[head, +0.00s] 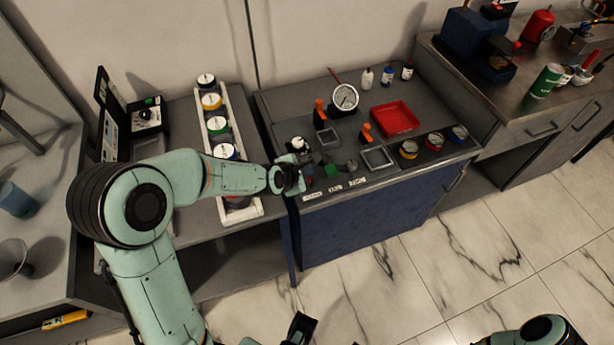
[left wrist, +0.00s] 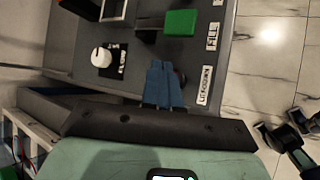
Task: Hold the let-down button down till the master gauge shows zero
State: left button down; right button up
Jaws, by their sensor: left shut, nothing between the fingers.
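The master gauge (head: 345,97) is a round white dial standing at the back of the bench; its reading is too small to tell. The white LET DOWN label (left wrist: 205,85) is at the bench's front edge. My left gripper (left wrist: 163,85) is shut and empty, its blue fingertips beside that label. In the head view the left gripper (head: 303,178) is over the bench's front left corner. The let-down button is mostly hidden by the fingers, so I cannot tell whether they touch it. My right gripper (head: 300,328) is low at the bottom edge, its jaws unclear.
A green block (left wrist: 181,22) sits beside the fingers, near the FILL label (left wrist: 212,37). A white round knob (left wrist: 101,57) is behind them. A red tray (head: 395,118) and orange-handled valves stand farther back. A rack of jars (head: 218,125) is at the left.

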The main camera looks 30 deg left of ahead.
pick_arm(q)
jog(key=shift+r, duration=0.1)
notch_tip(320, 180, up, 5)
jog(key=p, duration=0.4)
dwell(0.5)
